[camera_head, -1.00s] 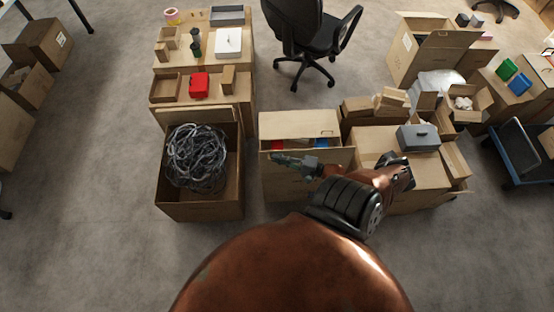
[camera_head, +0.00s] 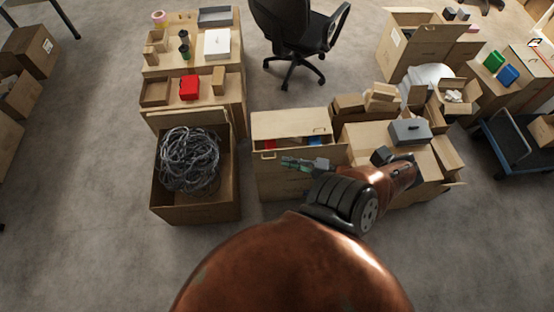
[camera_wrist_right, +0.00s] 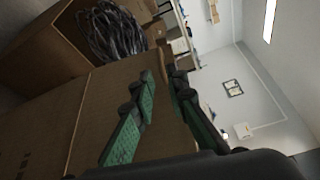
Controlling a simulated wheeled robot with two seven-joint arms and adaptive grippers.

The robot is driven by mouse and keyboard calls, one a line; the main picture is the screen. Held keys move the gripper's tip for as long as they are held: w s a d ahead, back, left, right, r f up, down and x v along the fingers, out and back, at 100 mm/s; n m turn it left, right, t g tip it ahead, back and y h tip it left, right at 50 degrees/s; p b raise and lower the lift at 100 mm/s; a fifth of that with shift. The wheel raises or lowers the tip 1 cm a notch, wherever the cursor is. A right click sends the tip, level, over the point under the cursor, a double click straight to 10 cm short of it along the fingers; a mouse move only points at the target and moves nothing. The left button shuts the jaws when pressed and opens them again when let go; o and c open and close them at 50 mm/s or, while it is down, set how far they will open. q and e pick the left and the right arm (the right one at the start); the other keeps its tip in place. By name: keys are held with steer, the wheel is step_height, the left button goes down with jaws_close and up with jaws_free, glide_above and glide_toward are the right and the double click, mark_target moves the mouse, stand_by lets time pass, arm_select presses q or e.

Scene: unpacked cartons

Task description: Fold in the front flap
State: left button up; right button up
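The middle carton (camera_head: 268,185) stands on the floor in front of me, with red and blue items inside. Its back flap (camera_head: 290,125) stands up behind the opening. The front flap (camera_head: 335,153) shows as a panel along the near rim; its exact angle is hard to tell. My right gripper (camera_head: 287,161) is at this front side, pointing left. In the wrist view its green-padded fingers (camera_wrist_right: 160,78) are apart, with a broad cardboard panel (camera_wrist_right: 60,115) beside and behind them. I cannot tell whether they touch it. My left gripper is in neither view.
An open carton of dark cables (camera_head: 190,160) stands to the left. A desk chair (camera_head: 290,40) is behind. The floor at front left (camera_head: 90,230) is clear.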

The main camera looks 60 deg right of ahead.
steer(key=shift+s+d+r, duration=0.1)
steer(key=shift+s+d, duration=0.1)
steer(key=shift+s, duration=0.85)
steer(key=shift+s+d, duration=0.2)
steer(key=shift+s, duration=0.85)
steer(key=shift+c, duration=0.4)
